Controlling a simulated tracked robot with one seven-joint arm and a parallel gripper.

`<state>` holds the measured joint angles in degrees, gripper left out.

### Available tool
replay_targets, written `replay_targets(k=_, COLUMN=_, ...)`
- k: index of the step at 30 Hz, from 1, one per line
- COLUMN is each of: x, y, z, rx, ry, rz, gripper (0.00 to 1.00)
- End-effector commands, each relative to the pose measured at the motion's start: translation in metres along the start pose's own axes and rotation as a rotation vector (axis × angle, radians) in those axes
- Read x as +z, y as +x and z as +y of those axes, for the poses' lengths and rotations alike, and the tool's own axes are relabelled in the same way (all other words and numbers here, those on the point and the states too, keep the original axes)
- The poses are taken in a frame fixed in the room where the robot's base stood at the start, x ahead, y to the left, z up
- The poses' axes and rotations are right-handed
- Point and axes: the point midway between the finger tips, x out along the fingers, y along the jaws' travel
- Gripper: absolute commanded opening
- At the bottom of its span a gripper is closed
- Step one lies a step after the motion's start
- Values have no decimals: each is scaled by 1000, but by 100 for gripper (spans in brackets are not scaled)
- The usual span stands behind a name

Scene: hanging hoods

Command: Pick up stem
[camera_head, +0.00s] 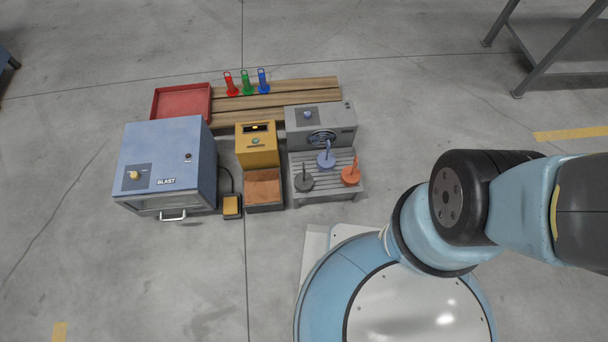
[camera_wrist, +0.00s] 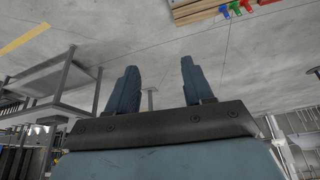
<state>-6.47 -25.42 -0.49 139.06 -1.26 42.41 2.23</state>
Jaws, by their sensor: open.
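Three disc-based pieces with upright stems stand on a grey slatted stand: a dark grey one (camera_head: 304,181), a blue one (camera_head: 326,159) and an orange one (camera_head: 351,176). The pictures do not show which stem the task means. My gripper (camera_wrist: 158,66) shows in the wrist view with its two fingers wide apart and nothing held. It is away from the stand and faces the open floor. In the head view my arm reaches off the right edge, so the gripper is out of that picture.
A blue blast cabinet (camera_head: 165,160), a yellow box (camera_head: 257,150) above a brown-filled bin (camera_head: 264,188) and a grey machine (camera_head: 322,130) surround the stand. Behind, a wooden pallet (camera_head: 300,90) bears red, green and blue holders beside a red tray (camera_head: 181,102).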

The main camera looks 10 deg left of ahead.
Motion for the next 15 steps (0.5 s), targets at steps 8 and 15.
replay_targets(k=8, x=-40, y=70, z=-32, rx=-20, ry=-59, rz=-59, gripper=51)
replay_targets(k=15, x=-61, y=136, z=-66, rx=-36, ry=-110, rz=-102, gripper=51)
